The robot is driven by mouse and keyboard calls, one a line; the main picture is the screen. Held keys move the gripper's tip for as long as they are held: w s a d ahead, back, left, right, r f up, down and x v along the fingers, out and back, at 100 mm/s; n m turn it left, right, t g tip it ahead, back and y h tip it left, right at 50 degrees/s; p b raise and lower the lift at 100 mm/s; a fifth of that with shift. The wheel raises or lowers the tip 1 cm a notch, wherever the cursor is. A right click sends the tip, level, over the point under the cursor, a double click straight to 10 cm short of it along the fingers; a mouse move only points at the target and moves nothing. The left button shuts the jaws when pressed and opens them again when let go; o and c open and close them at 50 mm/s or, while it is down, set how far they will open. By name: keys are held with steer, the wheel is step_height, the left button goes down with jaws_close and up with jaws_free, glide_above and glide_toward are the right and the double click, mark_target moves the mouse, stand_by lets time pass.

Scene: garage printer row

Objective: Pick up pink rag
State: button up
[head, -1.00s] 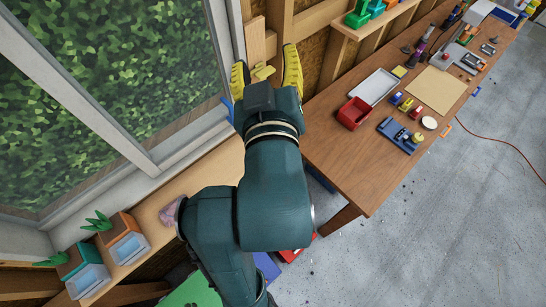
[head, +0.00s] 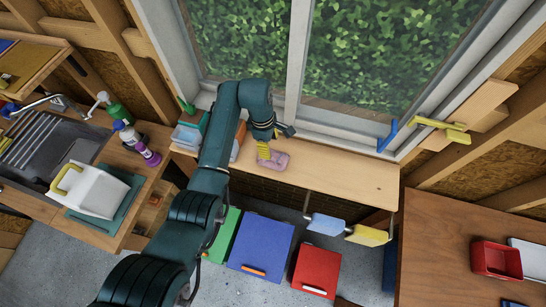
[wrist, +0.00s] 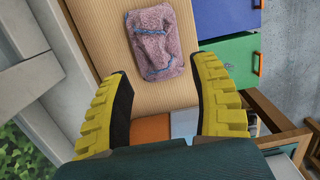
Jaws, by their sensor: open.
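The pink rag (head: 273,161) is a small folded bundle lying on the wooden shelf (head: 340,182) below the window. In the wrist view the pink rag (wrist: 154,43) shows greyish-blue markings and lies just beyond the open fingertips. My gripper (head: 264,146) has yellow fingers and is above the shelf, at the left side of the rag in the head view. In the wrist view my gripper (wrist: 165,85) is open and empty, its two fingers spread wider than the rag. The rag is fully in view there.
Planters (head: 191,134) stand on the shelf left of the rag, partly hidden by my arm. The window frame (head: 297,70) rises behind the shelf. Blue (head: 262,245) and red (head: 316,268) boxes are below. The shelf right of the rag is clear.

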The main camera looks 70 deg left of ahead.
mark_target(273, 155)
steer(key=f, duration=0.5)
steer(key=w+f, duration=0.1)
steer(key=f, duration=0.2)
steer(key=shift+w+d, duration=0.1)
jaws_close()
